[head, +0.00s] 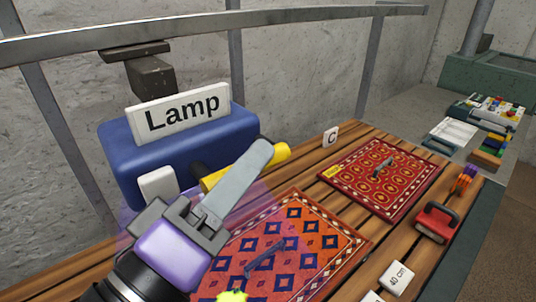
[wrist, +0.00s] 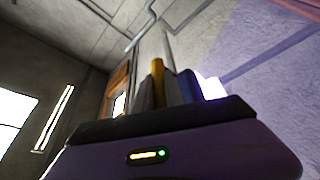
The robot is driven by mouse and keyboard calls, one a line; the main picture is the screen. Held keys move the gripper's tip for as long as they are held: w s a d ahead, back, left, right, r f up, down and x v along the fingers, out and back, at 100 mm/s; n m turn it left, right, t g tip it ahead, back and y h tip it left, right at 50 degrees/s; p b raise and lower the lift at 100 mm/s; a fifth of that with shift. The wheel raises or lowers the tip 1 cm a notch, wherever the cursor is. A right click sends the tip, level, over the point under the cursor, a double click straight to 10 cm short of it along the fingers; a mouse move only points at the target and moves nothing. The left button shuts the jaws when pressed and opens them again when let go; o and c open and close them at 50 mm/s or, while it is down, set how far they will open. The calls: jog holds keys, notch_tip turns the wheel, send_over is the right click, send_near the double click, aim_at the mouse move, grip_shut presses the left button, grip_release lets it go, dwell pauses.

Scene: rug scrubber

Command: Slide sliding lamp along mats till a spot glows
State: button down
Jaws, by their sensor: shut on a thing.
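The sliding lamp is a blue box (head: 118,143) with a "Lamp" sign, hanging from a metal rail. A yellow handle (head: 281,153) sticks out of its front. My gripper (head: 258,158) is shut on this handle, its grey finger covering the middle of it. In the wrist view the handle (wrist: 157,75) shows between the fingers. A faint violet glow lies around my gripper and on the near mat (head: 335,240), which has dark blue diamonds. A bright yellow-green spot (head: 232,296) shows at this mat's lower edge, cut by the frame. The far mat (head: 395,205) is red with ovals.
The mats lie on a slatted wooden bench (head: 372,240). A dark bar (head: 265,258) lies on the near mat and a grey one (head: 382,168) on the far mat.

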dwell(0.3)
jog(key=c, duration=1.4)
grip_release()
jog(key=b+v, duration=0.1)
jog(key=v, duration=0.6)
jog(key=shift+s+a, duration=0.25)
jog(key=shift+s, duration=0.1)
jog(key=shift+f, duration=0.1)
